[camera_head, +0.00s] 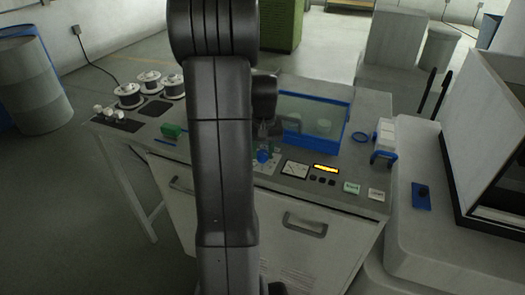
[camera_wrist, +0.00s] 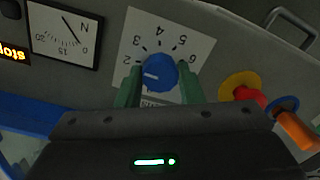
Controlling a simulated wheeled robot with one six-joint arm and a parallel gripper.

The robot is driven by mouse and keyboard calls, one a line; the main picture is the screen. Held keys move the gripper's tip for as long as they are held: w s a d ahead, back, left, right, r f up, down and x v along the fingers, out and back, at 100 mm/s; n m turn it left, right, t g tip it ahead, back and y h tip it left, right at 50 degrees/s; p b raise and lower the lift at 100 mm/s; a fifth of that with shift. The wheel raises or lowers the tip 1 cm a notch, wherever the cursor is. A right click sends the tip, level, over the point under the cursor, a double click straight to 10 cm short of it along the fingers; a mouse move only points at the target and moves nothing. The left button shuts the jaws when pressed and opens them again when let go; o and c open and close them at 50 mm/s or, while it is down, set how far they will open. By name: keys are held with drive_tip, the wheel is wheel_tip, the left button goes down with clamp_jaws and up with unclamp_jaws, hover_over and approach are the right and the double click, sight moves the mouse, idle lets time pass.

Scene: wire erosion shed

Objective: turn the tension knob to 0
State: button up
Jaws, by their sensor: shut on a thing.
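The blue tension knob (camera_wrist: 160,72) sits on a white dial plate (camera_wrist: 188,28) in the wrist view, which shows the panel upside down. Numbers from 2 to 6 are readable around it. The knob's white mark points left, close to the 2 and slightly below it in the picture. My gripper (camera_wrist: 160,86) has one green finger on each side of the knob and is shut on it. The lower part of the dial, where 0 would be, is hidden by my gripper. In the head view the knob (camera_head: 263,156) shows beside my arm.
A needle gauge (camera_wrist: 64,34) marked N and an orange display (camera_wrist: 14,52) are beside the dial. A red knob on a yellow disc (camera_wrist: 244,88) and an orange one (camera_wrist: 296,128) are opposite. A blue-framed tank (camera_head: 340,133) stands behind; wire spools (camera_head: 128,98) are left.

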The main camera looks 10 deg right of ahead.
sight(262, 152)
drive_tip(key=n, duration=0.4)
drive_tip(key=shift+n, duration=0.3)
drive_tip(key=n, duration=0.4)
drive_tip(key=shift+n, duration=0.3)
drive_tip(key=n, duration=0.4)
drive_tip(key=shift+n, duration=2.5)
drive_tip(key=o, duration=1)
drive_tip(key=shift+r, duration=0.1)
wheel_tip(262, 152, up, 14)
drive_tip(key=shift+w, duration=0.2)
